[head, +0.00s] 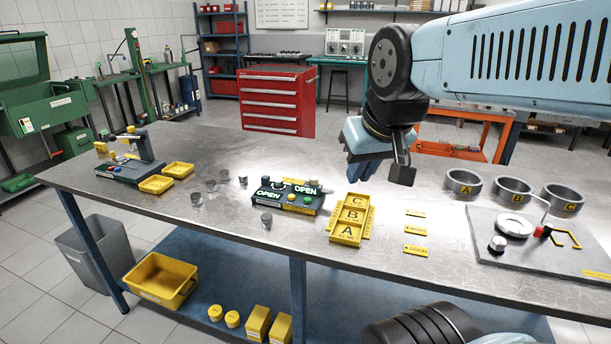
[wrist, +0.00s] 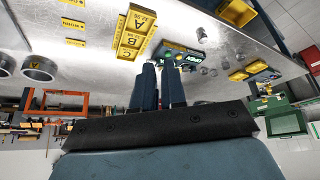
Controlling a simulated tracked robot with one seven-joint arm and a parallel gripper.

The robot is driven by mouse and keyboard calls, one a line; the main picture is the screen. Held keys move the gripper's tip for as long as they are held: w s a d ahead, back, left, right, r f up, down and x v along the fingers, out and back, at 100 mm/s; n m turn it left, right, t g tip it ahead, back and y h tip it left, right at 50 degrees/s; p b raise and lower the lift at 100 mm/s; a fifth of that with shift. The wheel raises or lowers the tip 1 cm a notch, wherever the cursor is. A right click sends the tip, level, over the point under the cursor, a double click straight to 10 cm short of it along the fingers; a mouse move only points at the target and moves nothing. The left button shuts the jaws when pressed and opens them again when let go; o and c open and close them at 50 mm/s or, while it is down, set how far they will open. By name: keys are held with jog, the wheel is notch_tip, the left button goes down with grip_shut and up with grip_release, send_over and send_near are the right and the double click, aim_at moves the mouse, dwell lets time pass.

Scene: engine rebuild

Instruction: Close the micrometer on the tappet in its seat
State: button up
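The micrometer station (head: 290,196) is a dark block on the steel bench with two green OPEN displays, coloured buttons and a silver barrel (head: 313,187) at its right. It also shows in the wrist view (wrist: 186,56), beyond my fingers. Whether a tappet sits in its seat is too small to tell. Several grey tappets stand on the bench; one (head: 266,220) is in front of the station and others (head: 196,199) are to its left. My gripper (head: 364,168) hangs above the bench, right of and apart from the station. Its fingers (wrist: 159,84) are apart, with nothing visible between them.
Yellow trays marked A, B and C (head: 346,233) stand right of the station. Small yellow labels (head: 416,249), grey rings (head: 463,183) and a grey plate with parts (head: 490,256) lie farther right. Another gauge stand (head: 130,170) and yellow bins (head: 156,185) are at left.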

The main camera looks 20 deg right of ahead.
jog(key=o, duration=0.8)
jog(key=w+m, duration=0.1)
jog(key=w, duration=0.1)
jog(key=w+r+m+g, duration=0.1)
jog(key=w, duration=0.2)
jog(key=w+r+m, duration=0.1)
jog(key=w, duration=0.1)
jog(key=shift+w+d+m, duration=0.25)
jog(key=shift+d+m, duration=0.05)
jog(key=shift+d, duration=0.05)
jog(key=shift+c, duration=0.2)
jog(key=shift+o, duration=0.3)
jog(key=w+m+g, duration=0.1)
jog(key=w+m, duration=0.2)
jog(key=w, duration=0.5)
jog(key=shift+d+m+g, duration=0.3)
jog(key=shift+d+g, duration=0.05)
jog(key=shift+g, duration=0.05)
jog(key=m+g, duration=0.3)
jog(key=m, duration=0.5)
send_over(314, 177)
notch_tip(314, 177, down, 8)
notch_tip(314, 177, down, 13)
jog(key=shift+s+r, duration=0.1)
jog(key=shift+c, duration=0.4)
grip_shut()
